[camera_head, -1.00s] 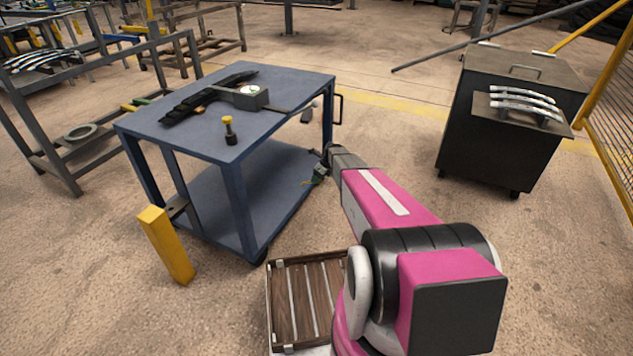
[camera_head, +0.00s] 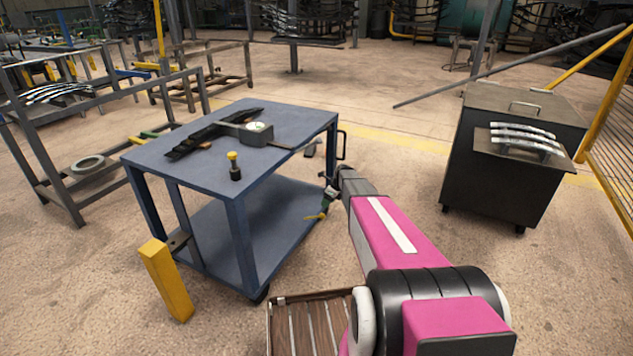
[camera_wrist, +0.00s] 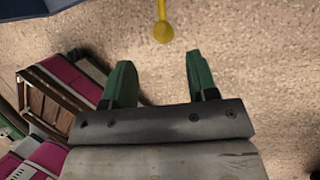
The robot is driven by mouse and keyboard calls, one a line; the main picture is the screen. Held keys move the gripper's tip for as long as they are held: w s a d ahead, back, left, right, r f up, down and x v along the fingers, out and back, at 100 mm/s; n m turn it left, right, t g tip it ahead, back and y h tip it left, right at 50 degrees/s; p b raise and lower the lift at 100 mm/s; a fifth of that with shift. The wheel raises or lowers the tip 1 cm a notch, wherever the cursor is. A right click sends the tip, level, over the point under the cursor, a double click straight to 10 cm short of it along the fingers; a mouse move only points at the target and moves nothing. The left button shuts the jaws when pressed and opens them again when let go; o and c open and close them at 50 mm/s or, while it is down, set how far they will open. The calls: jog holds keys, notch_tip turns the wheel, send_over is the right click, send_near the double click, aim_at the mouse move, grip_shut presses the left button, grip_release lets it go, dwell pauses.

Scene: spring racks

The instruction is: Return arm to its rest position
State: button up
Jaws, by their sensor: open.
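My arm (camera_head: 400,235), magenta with black and grey parts, reaches forward from the lower right in the head view. Its end is beside the right side of the blue cart (camera_head: 225,178), below the level of the top. My gripper (camera_wrist: 160,80) shows in the wrist view with two green fingers spread apart and nothing between them. Beyond the fingertips, a yellow rounded piece (camera_wrist: 163,32) shows over the bare floor. In the head view the gripper is small and partly hidden behind the wrist.
On the cart top lie a dark long part (camera_head: 200,142), a grey gauge block (camera_head: 256,133) and a yellow-capped piece (camera_head: 234,165). A yellow post (camera_head: 166,280) stands at the cart's front. A dark cabinet (camera_head: 490,180) stands right. A wooden slatted crate (camera_head: 312,325) is below.

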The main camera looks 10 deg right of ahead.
jog(key=s+a+r+n+h, duration=0.1)
jog(key=s+r+n, duration=0.3)
jog(key=s+n, duration=0.4)
jog(key=s+a+r+n+h, duration=0.2)
jog(key=s+r+n, duration=0.3)
jog(key=s+n, duration=0.4)
jog(key=s+a+r+n+g+h, duration=0.1)
jog(key=s+r+n, duration=0.4)
jog(key=s, duration=1.2)
jog(key=a+n, duration=0.1)
jog(key=n, duration=0.3)
jog(key=shift+s+r, duration=0.15)
jog(key=shift+s, duration=0.25)
jog(key=shift+a, duration=0.1)
